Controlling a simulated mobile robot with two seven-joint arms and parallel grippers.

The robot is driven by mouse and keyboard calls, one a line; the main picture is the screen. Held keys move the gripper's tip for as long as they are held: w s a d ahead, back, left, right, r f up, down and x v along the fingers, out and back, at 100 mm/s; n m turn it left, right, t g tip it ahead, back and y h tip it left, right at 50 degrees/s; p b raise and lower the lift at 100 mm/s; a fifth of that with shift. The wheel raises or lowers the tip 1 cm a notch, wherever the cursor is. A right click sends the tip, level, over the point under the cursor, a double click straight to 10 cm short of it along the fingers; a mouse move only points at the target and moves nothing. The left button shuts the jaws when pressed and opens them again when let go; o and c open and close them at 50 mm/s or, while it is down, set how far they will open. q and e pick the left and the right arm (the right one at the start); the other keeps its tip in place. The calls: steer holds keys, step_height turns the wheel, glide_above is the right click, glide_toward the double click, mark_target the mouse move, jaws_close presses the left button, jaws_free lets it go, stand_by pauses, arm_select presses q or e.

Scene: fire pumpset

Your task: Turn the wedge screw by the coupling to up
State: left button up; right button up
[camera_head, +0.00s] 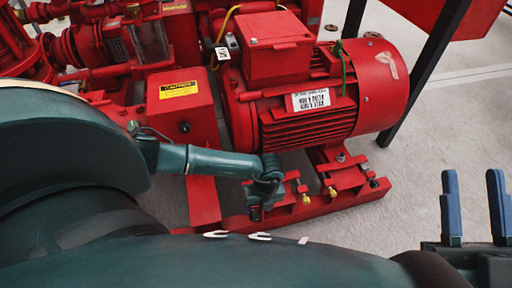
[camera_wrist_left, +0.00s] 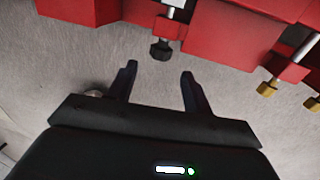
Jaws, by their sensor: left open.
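A screw with a black head (camera_wrist_left: 160,50) and a bright metal shank shows at the edge of the red base in the left wrist view. My left gripper (camera_wrist_left: 157,72) is open and empty. The screw's head lies just beyond the gap between its fingertips, apart from them. In the head view my left gripper (camera_head: 256,208) is small and dark, low at the near base rail beside the coupling guard, and it hides the screw there. My right gripper (camera_head: 475,205) has two blue fingers spread wide with nothing between them, at the far right.
The coupling guard (camera_head: 182,105) is a red box with a yellow label. The red motor (camera_head: 310,110) stands right of it on the red base. Brass-headed screws (camera_wrist_left: 267,88) sit further along the rail. Grey floor (camera_head: 400,210) lies clear to the right. A dark post (camera_head: 425,70) stands behind.

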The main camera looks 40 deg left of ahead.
arm_select(q)
steer(key=f, duration=0.1)
steer(key=f+b, duration=0.1)
steer(key=f, duration=0.1)
steer(key=f+b, duration=0.1)
steer(key=f, duration=0.1)
steer(key=shift+s+a, duration=0.25)
steer(key=shift+s+f, duration=0.1)
steer(key=shift+f, duration=0.3)
arm_select(e)
steer(key=shift+s+d+r+n+y, duration=0.15)
steer(key=shift+s+r+n+y, duration=0.05)
steer(key=shift+r+n+y, duration=0.9)
steer(key=shift+s+d+r+n+y, duration=0.15)
steer(key=shift+r+n+y, duration=0.65)
steer(key=shift+n+y, duration=0.55)
arm_select(q)
steer(key=shift+c, duration=0.3)
steer(key=c, duration=0.9)
